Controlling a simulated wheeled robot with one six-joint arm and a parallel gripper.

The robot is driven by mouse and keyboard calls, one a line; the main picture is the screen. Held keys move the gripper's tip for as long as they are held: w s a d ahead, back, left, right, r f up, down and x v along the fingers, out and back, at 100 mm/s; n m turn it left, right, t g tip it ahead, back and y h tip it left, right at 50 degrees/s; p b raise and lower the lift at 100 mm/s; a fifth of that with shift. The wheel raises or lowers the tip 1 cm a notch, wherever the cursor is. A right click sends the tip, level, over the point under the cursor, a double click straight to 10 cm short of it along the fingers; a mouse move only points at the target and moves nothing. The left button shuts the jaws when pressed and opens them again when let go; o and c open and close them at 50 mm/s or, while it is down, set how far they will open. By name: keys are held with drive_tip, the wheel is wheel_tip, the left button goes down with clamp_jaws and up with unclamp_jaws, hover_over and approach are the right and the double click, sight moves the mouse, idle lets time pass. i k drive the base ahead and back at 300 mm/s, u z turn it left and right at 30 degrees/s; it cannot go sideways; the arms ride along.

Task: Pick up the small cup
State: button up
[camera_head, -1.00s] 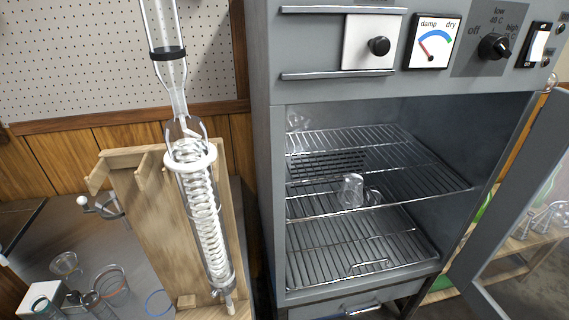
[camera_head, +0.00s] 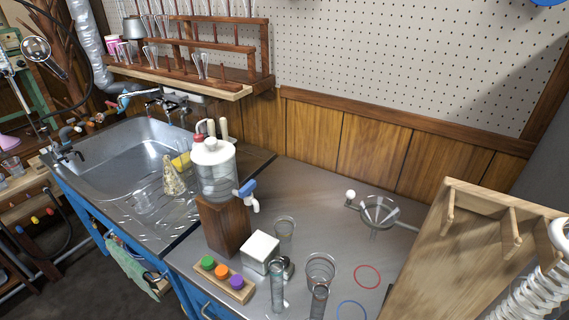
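Several clear glass vessels stand on the grey bench, and I cannot tell for sure which is the small cup. A small glass cup (camera_head: 285,230) stands behind a white block (camera_head: 261,249). A wider glass beaker (camera_head: 320,270) is to its front right. A narrow glass cylinder (camera_head: 277,287) stands in front of the block, and another narrow glass (camera_head: 318,302) is at the lower edge. My gripper is not in view.
A white-lidded jar with a tap (camera_head: 214,165) stands on a wooden block (camera_head: 222,226). A stopper rack (camera_head: 222,279) is at the front edge. A ring clamp (camera_head: 379,211) and red ring (camera_head: 367,276) lie right. The sink (camera_head: 120,155) is left.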

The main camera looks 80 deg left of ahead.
sight(143, 204)
drive_tip(key=u, duration=3.4)
drive_tip(key=i, duration=0.5)
drive_tip(key=k, duration=0.5)
drive_tip(key=u, duration=1.65)
drive_tip(key=i, duration=1)
drive_tip(key=z, duration=2.4)
